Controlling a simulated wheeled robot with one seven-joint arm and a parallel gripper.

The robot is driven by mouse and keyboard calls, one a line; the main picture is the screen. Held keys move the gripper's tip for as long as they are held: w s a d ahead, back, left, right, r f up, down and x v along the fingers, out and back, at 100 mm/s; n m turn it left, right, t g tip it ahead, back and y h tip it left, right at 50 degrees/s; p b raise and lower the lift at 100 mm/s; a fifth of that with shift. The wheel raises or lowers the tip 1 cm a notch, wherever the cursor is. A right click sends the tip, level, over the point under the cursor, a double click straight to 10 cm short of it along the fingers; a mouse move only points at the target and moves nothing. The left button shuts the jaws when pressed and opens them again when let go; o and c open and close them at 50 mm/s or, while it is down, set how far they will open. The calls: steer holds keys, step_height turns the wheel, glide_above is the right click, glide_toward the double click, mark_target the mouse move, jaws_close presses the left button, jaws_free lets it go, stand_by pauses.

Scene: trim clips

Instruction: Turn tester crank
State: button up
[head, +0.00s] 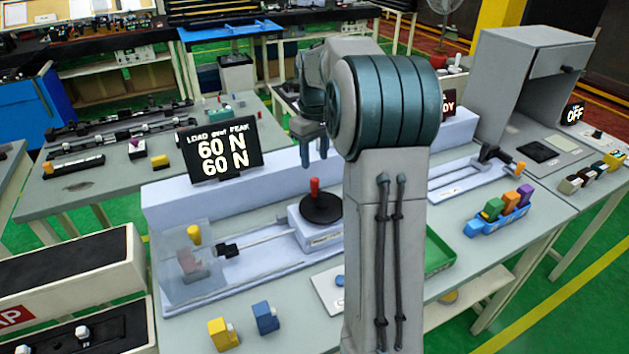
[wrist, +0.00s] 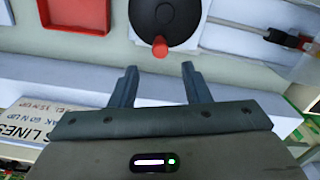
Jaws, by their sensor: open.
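The tester crank is a black disc (head: 321,208) with an upright red handle (head: 314,187), on a pale block in front of the display. The display (head: 220,148) reads LOAD 60 N and PEAK 60 N. My gripper (head: 313,158) points down above and just behind the red handle, apart from it. In the wrist view my gripper (wrist: 158,86) has its two fingers spread with nothing between them. The red handle (wrist: 159,46) shows just beyond the fingertips, roughly centred, on the black disc (wrist: 165,20).
A clear guard (head: 187,262) encloses a clip fixture left of the crank, joined by a rod. A yellow clip (head: 223,333) and a blue clip (head: 265,318) lie at the front. A blue rack (head: 497,222) of clips and a green tray (head: 440,250) stand right.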

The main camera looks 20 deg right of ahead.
mark_target(315, 179)
step_height(315, 179, down, 9)
steer(key=shift+r+p, duration=0.15)
steer(key=shift+p, duration=0.25)
jaws_close()
